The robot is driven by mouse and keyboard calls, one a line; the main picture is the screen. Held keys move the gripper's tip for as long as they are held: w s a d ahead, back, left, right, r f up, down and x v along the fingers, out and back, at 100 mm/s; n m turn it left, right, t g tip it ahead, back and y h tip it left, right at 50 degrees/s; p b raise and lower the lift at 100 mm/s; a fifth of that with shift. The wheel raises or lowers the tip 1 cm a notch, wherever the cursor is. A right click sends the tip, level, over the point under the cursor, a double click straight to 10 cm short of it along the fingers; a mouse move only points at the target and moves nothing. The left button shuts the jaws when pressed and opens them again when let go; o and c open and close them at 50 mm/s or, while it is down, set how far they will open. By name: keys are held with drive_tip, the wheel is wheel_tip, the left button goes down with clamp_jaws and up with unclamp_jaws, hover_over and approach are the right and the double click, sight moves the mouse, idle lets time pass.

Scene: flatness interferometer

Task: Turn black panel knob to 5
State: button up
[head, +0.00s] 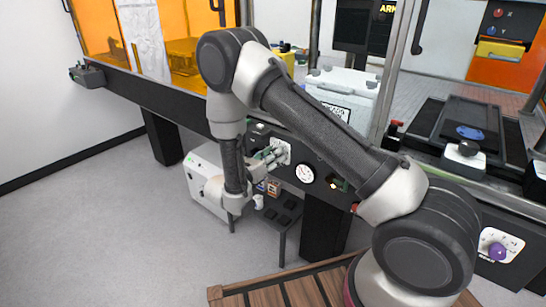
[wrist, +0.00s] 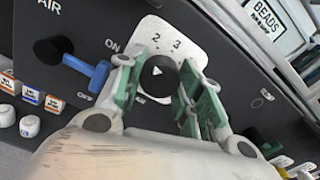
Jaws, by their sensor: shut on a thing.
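The black panel knob (wrist: 158,80) sits on a white dial plate (wrist: 188,38) on the dark panel. The numbers 2 and 3 show on the plate above the knob; its lower part is mostly hidden by my gripper. A small white pointer mark shows on the knob's face, but I cannot tell exactly which number it points to. My gripper (wrist: 157,92) is shut on the knob, with one green-padded finger on each side. In the head view my gripper (head: 268,155) reaches the panel front, where part of the white plate (head: 284,150) shows.
A blue-handled valve (wrist: 88,68) marked ON and OFF is close left of my gripper. A round gauge (head: 303,174) is right of the dial in the head view. Small labelled boxes (wrist: 30,96) stand at the left. A purple knob (head: 497,251) is far right.

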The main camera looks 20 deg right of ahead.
drive_tip(key=m, duration=2.5)
drive_tip(key=shift+f, duration=0.1)
idle(0.4)
drive_tip(key=o, duration=1)
drive_tip(key=shift+o, duration=0.2)
drive_tip(key=v, duration=1.2)
